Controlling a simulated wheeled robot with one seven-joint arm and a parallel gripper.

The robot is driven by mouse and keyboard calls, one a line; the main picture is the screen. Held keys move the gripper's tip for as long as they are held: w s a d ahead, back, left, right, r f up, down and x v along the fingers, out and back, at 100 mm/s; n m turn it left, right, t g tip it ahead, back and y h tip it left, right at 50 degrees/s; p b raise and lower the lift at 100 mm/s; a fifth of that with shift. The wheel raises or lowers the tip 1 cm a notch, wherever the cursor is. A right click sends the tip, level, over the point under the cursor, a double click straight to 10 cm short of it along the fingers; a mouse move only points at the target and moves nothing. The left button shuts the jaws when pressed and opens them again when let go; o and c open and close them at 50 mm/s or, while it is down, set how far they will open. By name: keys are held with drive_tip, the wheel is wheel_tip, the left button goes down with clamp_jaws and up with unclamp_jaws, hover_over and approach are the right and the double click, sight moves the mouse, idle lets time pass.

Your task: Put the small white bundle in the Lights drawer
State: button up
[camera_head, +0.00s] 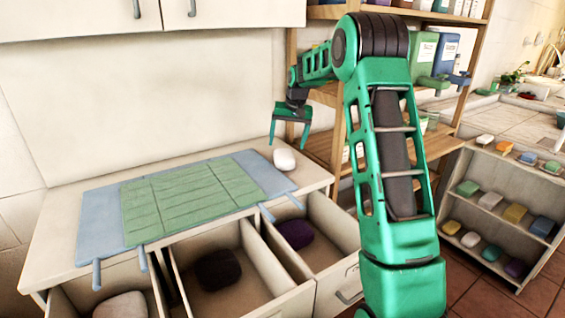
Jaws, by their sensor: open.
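A small white bundle (285,159) lies on the counter top (318,176), near its right end and beside the mat. My gripper (290,143) is open and empty, pointing down just above and around the left side of the white bundle; whether it touches the bundle is hard to tell. Three open drawers show below the counter: a left one with a pale bundle, a middle one (270,303) with a dark brown bundle (217,270), and a right one (345,268) with a purple bundle (296,233). No drawer label is readable, so I cannot tell which is Lights.
A green mat on a blue cloth (100,225) covers much of the counter. A wooden shelf rack (325,142) with bottles stands behind my arm. A low shelf unit (505,205) with several coloured bundles is at right. White cabinets (230,12) hang above.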

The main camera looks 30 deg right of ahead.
sight(285, 153)
drive_tip(key=x, duration=0.7)
drive_tip(key=shift+f, duration=0.15)
drive_tip(key=shift+c, duration=0.6)
drive_tip(key=c, duration=1.1)
